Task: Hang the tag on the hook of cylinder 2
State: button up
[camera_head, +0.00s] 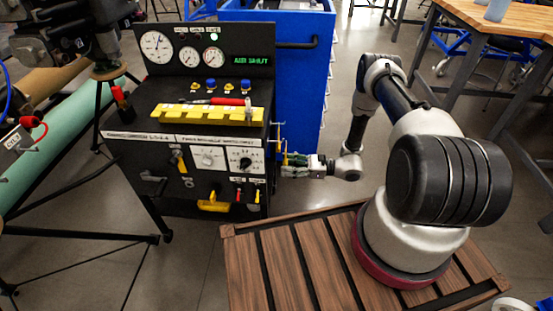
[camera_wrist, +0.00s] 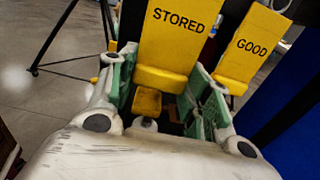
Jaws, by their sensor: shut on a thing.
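My gripper (camera_head: 296,163) is at the right side of the black control cabinet (camera_head: 130,176). A second yellow tag marked GOOD (camera_wrist: 247,52) is to the right, outside the fingers. Small yellow parts show beside the gripper in the head view, too small to read. I cannot tell which thing is cylinder 2, and its hook is not clear in either view.
A blue cabinet (camera_head: 300,85) stands behind the control cabinet. A long green cylinder (camera_head: 62,130) and a tripod stand are at the left. My arm stands over a slatted wooden platform (camera_head: 295,270). A wooden table (camera_head: 500,18) is at the back right.

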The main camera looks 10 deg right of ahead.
jog(key=shift+v, duration=1.8)
